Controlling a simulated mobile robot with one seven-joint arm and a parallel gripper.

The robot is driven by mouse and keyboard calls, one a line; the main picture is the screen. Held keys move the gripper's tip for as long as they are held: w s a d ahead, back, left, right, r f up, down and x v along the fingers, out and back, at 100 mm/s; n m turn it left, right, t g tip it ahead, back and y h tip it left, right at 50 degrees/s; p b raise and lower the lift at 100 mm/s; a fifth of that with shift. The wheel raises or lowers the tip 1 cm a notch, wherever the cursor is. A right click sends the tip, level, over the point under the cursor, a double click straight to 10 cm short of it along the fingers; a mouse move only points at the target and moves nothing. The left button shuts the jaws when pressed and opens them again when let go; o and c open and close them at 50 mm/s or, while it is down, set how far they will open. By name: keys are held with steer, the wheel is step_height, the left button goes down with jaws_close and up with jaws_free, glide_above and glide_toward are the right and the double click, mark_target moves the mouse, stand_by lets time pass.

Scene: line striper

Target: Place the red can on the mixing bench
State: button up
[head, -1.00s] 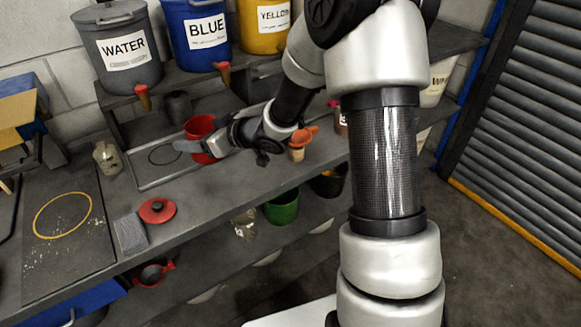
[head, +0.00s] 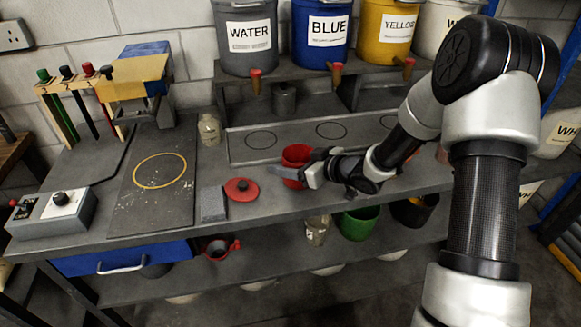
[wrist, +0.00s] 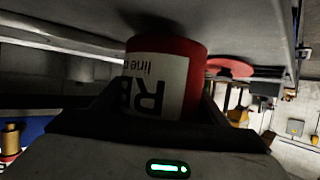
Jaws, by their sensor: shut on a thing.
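The red can (head: 297,155) is held by my gripper (head: 296,172) at the front of the mixing bench (head: 268,205), just in front of the tray with ring marks. In the wrist view the red can (wrist: 190,52) fills the space between the two dark fingers and shows a white label with "RE" and "line". My gripper (wrist: 150,115) is shut on it. The can's base is close to the bench top; I cannot tell if it touches. A red lid (head: 241,189) lies on the bench to the left, and it also shows in the wrist view (wrist: 230,67).
Buckets marked WATER (head: 246,38), BLUE (head: 320,40) and YELLOW (head: 387,35) stand on the raised shelf behind. A grey block (head: 213,204), a glass jar (head: 208,128) and a mat with a yellow ring (head: 140,205) are left. A green bucket (head: 357,223) sits below.

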steer(key=shift+f, duration=0.75)
steer(key=shift+f, duration=0.15)
steer(key=o, duration=1.6)
